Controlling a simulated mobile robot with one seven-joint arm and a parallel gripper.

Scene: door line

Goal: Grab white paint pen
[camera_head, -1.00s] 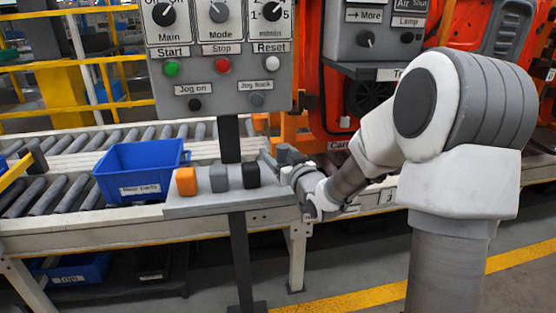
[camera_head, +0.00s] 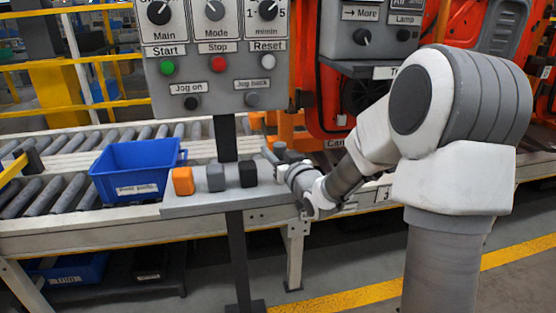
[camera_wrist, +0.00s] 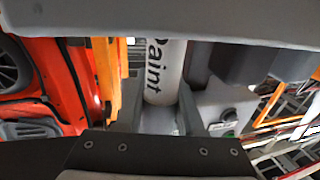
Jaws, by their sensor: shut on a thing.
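The white paint pen (camera_wrist: 162,75) shows in the wrist view as a white cylinder with black letters reading "aint". It stands between the fingers of my gripper (camera_wrist: 160,118), which is shut on it. In the head view my gripper (camera_head: 272,157) is at the right end of the small grey shelf (camera_head: 190,207), just right of the black block. The pen cannot be made out in the head view.
An orange block (camera_head: 183,181), a grey block (camera_head: 216,178) and a black block (camera_head: 248,173) stand in a row on the shelf. A blue bin (camera_head: 135,170) is at left by the rollers. A control panel (camera_head: 215,60) rises above the shelf on a dark post.

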